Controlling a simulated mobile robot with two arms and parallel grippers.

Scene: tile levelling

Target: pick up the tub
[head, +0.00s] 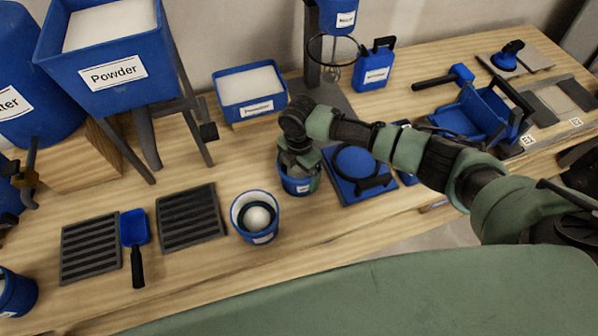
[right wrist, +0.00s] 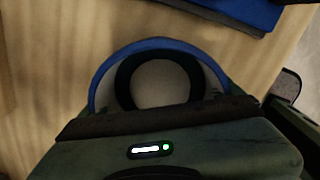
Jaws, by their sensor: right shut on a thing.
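A small blue tub (head: 298,186) with a white label is under my right gripper (head: 300,165), near the front edge of the bench. My right gripper points down and is shut on this tub; the gripper hides much of its top. In the right wrist view the tub's blue rim (right wrist: 158,44) curves around a dark ring and a pale inside, with the gripper body covering the near side. I cannot tell whether the tub touches the bench. A similar blue tub (head: 240,226) with a pale round content stands to its left. My left gripper is not in view.
A scale-like blue plate (head: 374,191) lies close right of the held tub. Behind stand a white-filled blue container (head: 240,112) and a mixer stand (head: 312,65). Grooved dark trays (head: 191,216) and a blue scoop (head: 135,228) lie left. The front strip of bench is fairly clear.

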